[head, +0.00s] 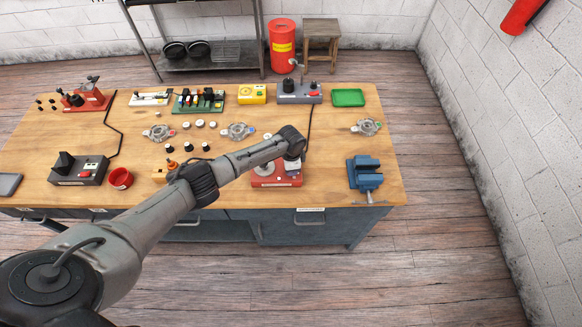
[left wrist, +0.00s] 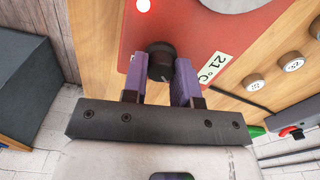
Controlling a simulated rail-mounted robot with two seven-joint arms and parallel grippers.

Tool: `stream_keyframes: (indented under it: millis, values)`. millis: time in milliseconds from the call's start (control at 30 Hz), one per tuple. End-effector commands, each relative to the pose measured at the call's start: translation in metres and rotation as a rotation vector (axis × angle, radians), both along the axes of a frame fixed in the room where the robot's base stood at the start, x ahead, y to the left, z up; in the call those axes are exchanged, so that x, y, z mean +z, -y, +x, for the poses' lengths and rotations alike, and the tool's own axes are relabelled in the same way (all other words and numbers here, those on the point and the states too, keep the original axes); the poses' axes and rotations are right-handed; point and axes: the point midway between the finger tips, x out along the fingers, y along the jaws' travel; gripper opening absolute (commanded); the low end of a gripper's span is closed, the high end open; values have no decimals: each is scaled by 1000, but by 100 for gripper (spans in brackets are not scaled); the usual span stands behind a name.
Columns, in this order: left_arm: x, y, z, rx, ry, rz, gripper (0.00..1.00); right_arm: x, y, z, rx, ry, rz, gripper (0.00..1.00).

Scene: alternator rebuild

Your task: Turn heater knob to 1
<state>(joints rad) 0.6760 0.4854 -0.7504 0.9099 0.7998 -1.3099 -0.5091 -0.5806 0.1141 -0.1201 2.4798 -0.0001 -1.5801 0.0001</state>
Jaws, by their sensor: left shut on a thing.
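The heater is a red box (head: 268,182) near the front edge of the bench in the head view; my arm partly covers it. The knob's setting is not readable. My right gripper is not in view.
A blue vise (head: 364,174) stands right of the heater. A grey box with a red button (head: 80,170) and a red cup (head: 120,178) are to the left. Alternator parts (head: 238,131) and several small knobs lie behind. The bench between heater and vise is clear.

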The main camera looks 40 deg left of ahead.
Motion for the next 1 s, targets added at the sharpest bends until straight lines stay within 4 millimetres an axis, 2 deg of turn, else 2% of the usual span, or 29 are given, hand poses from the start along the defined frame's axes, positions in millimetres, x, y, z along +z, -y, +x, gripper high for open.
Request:
stream_keyframes:
  millis: [300,833,867,1000]
  values:
    - [0,0,0,-105,-1,1,3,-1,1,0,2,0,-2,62]
    - [0,0,0,-124,0,0,3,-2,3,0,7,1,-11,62]
    - [0,0,0,-124,0,0,29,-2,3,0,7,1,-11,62]
    - [0,0,0,-123,0,0,42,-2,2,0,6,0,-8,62]
